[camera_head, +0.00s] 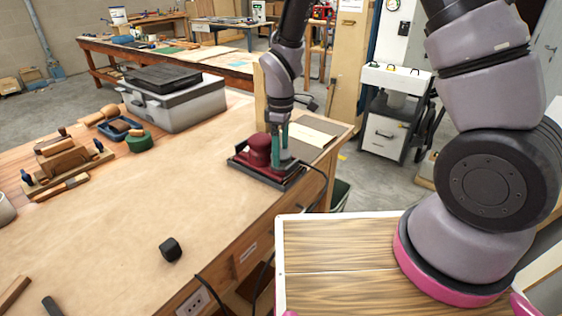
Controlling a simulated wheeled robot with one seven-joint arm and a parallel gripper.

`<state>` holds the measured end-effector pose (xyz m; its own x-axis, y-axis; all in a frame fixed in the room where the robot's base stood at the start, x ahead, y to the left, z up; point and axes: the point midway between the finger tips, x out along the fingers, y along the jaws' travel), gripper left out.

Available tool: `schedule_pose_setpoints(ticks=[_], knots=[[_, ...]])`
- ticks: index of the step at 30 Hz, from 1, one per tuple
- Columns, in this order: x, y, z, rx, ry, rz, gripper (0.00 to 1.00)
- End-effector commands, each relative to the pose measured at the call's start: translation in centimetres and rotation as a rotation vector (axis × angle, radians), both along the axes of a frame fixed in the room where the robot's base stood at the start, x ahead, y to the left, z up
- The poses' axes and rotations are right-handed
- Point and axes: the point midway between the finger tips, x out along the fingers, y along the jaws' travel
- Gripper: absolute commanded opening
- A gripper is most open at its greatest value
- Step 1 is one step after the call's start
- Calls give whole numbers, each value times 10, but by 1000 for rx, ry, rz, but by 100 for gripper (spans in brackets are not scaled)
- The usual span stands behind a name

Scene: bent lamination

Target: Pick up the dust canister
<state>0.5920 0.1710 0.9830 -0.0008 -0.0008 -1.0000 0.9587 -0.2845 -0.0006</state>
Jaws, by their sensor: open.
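A dark red, rounded can-like thing (258,150) stands on a black flat tray or base (246,171) near the right edge of the workbench; it looks like the dust canister, though I cannot be sure. My gripper (280,160) points straight down, with teal fingers, right beside the red thing on its right. The jaws are open. The fingertips reach down close to the black base, and they overlap the red thing's right side in this view. I cannot tell whether they touch it or whether part of it lies between them.
The workbench (120,225) is mostly clear in the middle. A small black block (171,249) lies near its front edge. A grey case (174,100) and wooden tools (62,160) stand toward the back and left. Black cables hang at the right edge. A white cabinet (385,138) stands behind.

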Motion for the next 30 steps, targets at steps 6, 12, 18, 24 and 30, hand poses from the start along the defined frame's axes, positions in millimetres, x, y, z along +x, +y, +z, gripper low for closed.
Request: schedule_pose_setpoints(ticks=[6, 12, 18, 24, 30], knots=[[0, 0, -10, 1, 0, -1, 100], [0, 0, -9, 1, 0, -1, 73], [0, 0, -9, 1, -1, -1, 4], [0, 0, -8, 1, -1, -1, 4], [1, 0, 14, 4, -5, -1, 4]])
